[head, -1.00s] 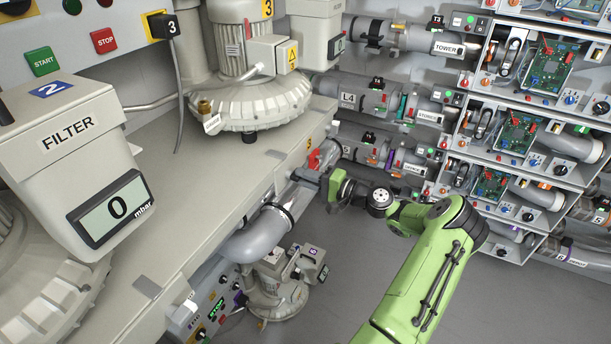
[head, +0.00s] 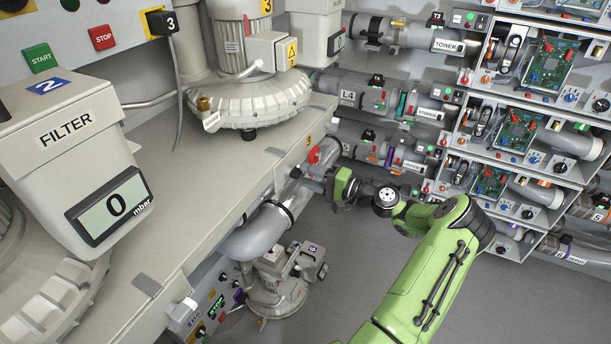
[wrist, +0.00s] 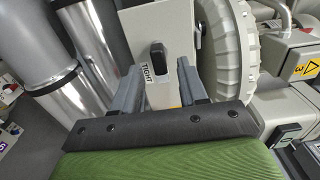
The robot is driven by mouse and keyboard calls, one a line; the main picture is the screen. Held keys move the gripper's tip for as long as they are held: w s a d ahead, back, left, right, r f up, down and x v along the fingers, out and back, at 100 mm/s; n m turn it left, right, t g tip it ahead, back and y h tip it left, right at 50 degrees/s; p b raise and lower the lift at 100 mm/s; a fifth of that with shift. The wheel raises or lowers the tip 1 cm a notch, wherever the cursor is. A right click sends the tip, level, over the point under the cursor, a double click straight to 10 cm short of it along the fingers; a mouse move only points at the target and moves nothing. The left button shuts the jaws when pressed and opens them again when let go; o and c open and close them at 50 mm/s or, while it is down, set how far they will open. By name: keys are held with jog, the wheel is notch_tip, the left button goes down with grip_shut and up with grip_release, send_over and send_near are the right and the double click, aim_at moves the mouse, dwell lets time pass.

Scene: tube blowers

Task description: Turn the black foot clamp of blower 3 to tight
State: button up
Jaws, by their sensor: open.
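The black foot clamp (wrist: 156,56) shows in the wrist view as an upright oblong black knob on a pale plate, with a TIGHT label (wrist: 149,69) at its lower left. Blower 3 (head: 248,98) stands on the bench in the head view; a pale ribbed round housing (wrist: 228,50) is right of the clamp in the wrist view. My gripper (wrist: 156,78) is open. Its two grey fingers lie either side of the plate below the knob, and I cannot tell whether they touch anything. In the head view my gripper (head: 318,180) is beside the bench's end; the clamp cannot be made out there.
Grey pipes with a red handle (head: 313,155) run close to my gripper at the bench's end. A smaller blower marked 6 (head: 278,283) stands low beneath. Racks with circuit boards (head: 515,135) fill the right. Open floor (head: 340,285) lies beside my arm.

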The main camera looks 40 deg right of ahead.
jog(key=b+v, duration=0.1)
jog(key=v, duration=1.3)
jog(key=shift+s, duration=0.15)
jog(key=w+a+r+n+g, duration=0.1)
jog(key=w+a+n+g, duration=0.4)
jog(key=a, duration=0.6)
jog(key=w+a+r+n+g, duration=0.1)
jog(key=w+a+n+g, duration=0.2)
jog(key=w+a+g, duration=0.55)
jog(key=s+a+r+n+h, duration=0.2)
jog(key=s+a+r+h, duration=0.1)
jog(key=s+a, duration=0.45)
jog(key=s+a+r+n+h, duration=0.2)
jog(key=s+a+r, duration=0.1)
jog(key=s+a, duration=0.4)
jog(key=s+a+r+n+t+h, duration=0.1)
jog(key=s+a+r+n+t, duration=0.1)
jog(key=s, duration=0.7)
jog(key=shift+a, duration=0.2)
